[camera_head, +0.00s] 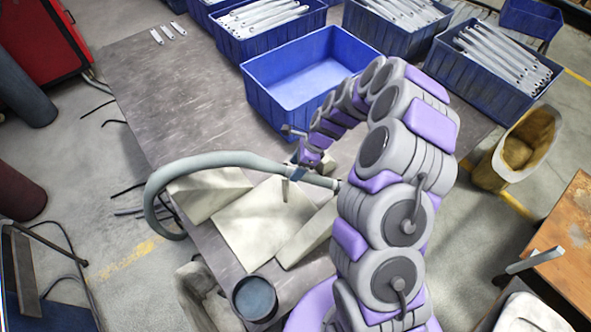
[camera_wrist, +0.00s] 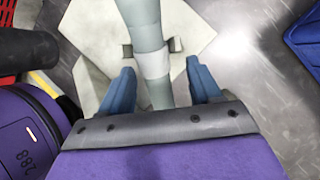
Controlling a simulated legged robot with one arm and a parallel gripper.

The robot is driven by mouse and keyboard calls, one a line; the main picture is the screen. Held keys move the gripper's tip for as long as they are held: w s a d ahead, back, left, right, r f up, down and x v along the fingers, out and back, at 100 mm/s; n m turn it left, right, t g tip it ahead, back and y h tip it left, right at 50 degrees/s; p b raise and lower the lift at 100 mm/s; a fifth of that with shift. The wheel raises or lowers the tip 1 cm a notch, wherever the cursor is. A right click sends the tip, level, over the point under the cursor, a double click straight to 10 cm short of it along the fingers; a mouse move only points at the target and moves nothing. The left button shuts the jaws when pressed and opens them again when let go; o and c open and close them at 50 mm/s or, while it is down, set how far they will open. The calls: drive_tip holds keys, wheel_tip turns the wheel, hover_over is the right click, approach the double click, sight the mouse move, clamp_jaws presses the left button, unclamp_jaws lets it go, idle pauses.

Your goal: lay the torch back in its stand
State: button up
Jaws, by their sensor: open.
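The torch (camera_head: 235,160) is a grey-green tube with a thick hose that arches over the left edge of the table. Its straight part lies across the cream angular blocks of what looks like the stand (camera_head: 262,225). In the wrist view the torch (camera_wrist: 148,45) runs between the two blue fingers of my gripper (camera_wrist: 162,85), which are apart, with a gap on both sides. A cream plate of the stand (camera_wrist: 186,30) shows behind it. In the head view my gripper (camera_head: 300,168) is just above the torch. Whether the torch is fully seated is unclear; my arm hides its right end.
An empty blue bin (camera_head: 300,85) stands behind on the grey metal table (camera_head: 165,95). Bins of galvanized brackets (camera_head: 265,18) stand farther back. A dark cup (camera_head: 254,298) sits at the front edge. Three loose brackets (camera_head: 168,33) lie far left; the table's left part is clear.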

drive_tip(key=s+p+v, duration=0.1)
drive_tip(key=p+v, duration=0.2)
drive_tip(key=v, duration=1.3)
drive_tip(key=shift+w, duration=0.25)
drive_tip(key=shift+d+r, duration=0.1)
drive_tip(key=shift+r, duration=0.05)
drive_tip(key=s+a+r+n+h, duration=0.2)
drive_tip(key=s+a+r+n, duration=0.1)
drive_tip(key=s+r+n, duration=0.85)
drive_tip(key=s+d+r+n+h, duration=0.1)
drive_tip(key=s+d+n, duration=0.2)
drive_tip(key=s, duration=0.9)
drive_tip(key=s+d+r+n+g+h, duration=0.1)
drive_tip(key=s+n, duration=0.3)
drive_tip(key=s, duration=0.8)
drive_tip(key=shift+d+r+n+h, duration=0.35)
drive_tip(key=shift+d+r+h, duration=0.3)
drive_tip(key=shift+d, duration=0.25)
drive_tip(key=shift+r, duration=0.1)
